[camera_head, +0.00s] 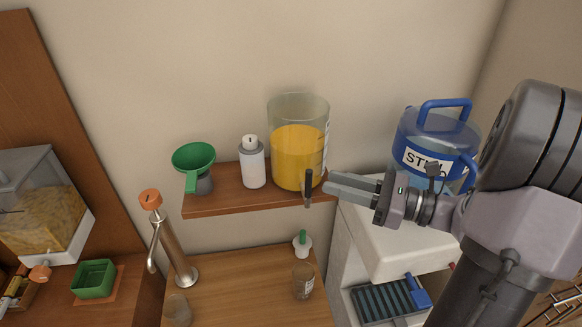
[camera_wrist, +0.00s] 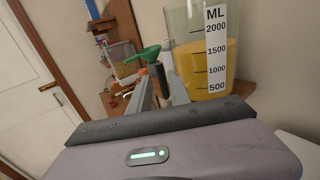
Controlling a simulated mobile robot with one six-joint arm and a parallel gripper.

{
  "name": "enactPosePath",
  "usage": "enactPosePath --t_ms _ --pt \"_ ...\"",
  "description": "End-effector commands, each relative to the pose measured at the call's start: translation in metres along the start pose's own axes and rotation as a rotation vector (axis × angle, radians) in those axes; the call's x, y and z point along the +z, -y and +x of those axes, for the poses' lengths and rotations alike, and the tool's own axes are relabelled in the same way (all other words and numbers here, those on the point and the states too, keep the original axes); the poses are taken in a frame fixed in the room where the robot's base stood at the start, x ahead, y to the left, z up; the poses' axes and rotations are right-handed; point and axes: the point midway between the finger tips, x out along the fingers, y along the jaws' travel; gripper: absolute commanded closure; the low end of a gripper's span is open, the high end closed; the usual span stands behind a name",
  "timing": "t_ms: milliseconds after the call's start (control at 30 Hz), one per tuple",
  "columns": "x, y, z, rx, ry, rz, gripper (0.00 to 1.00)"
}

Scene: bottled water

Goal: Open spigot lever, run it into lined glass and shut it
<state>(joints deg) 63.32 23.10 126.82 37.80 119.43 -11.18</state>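A clear container of yellow liquid (camera_head: 298,155) stands on a wooden shelf. It also shows in the wrist view (camera_wrist: 200,62), with a measuring scale. A dark upright lever (camera_head: 308,183) stands at its lower front; I take it as the spigot lever. My gripper (camera_head: 328,182) points left, with its fingertips just right of this lever, apparently apart from it. In the wrist view the fingers (camera_wrist: 160,86) are spread, with no held object clear between them. A small glass with pale marks (camera_head: 303,282) stands on the counter below. Another clear glass (camera_head: 178,309) stands further left.
A white dispenser (camera_head: 390,240) with a blue jug (camera_head: 433,150), blue tap (camera_head: 416,291) and slotted tray (camera_head: 383,301) is at right. A white bottle (camera_head: 252,164) and green funnel (camera_head: 194,160) share the shelf. A metal faucet (camera_head: 174,250) rises at left.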

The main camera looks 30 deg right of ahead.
Motion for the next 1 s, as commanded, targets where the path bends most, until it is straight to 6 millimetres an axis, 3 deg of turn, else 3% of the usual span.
enactPosePath --t_ms 200,400,800,833,933,1000 --pt "0.000 -0.001 0.052 0.005 -0.001 0.000 0.77" --pt "0.000 -0.001 0.082 0.004 -0.002 0.000 0.77" --pt "0.000 -0.001 0.094 0.001 -0.002 0.000 0.77" --pt "0.000 -0.001 0.094 0.001 -0.002 0.000 0.79" --pt "0.000 -0.001 0.094 0.001 -0.002 0.000 0.98" --pt "0.000 -0.001 0.094 0.001 -0.002 0.000 1.00"
